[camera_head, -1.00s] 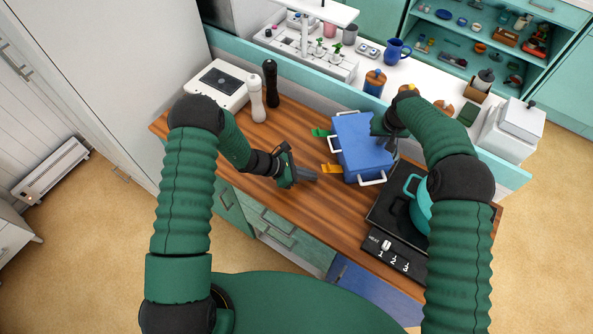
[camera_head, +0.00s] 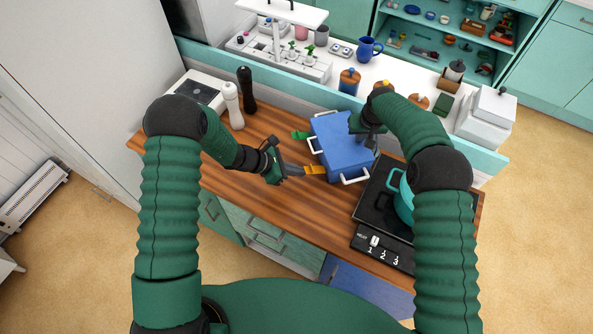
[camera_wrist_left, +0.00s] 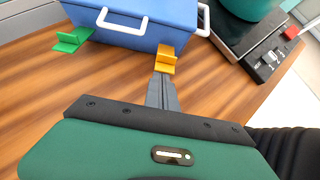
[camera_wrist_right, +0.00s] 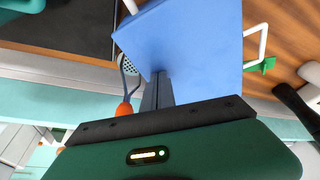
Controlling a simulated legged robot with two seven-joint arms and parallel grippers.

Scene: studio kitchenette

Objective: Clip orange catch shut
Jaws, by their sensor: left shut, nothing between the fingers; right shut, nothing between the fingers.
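The orange catch (camera_head: 314,169) sticks out from the near left side of the blue box (camera_head: 345,148). It also shows in the left wrist view (camera_wrist_left: 166,58), folded down and outward from the box wall. A green catch (camera_head: 300,135) sticks out farther back on the same side. My left gripper (camera_head: 299,169) is shut and empty, its tips close to the orange catch's outer end; I cannot tell whether they touch. My right gripper (camera_wrist_right: 158,84) is shut and empty, with its tips at the blue lid; contact is unclear.
A hob (camera_head: 372,202) with a teal pot (camera_head: 403,204) stands right of the box. A white and a black mill (camera_head: 246,90) stand at the back left.

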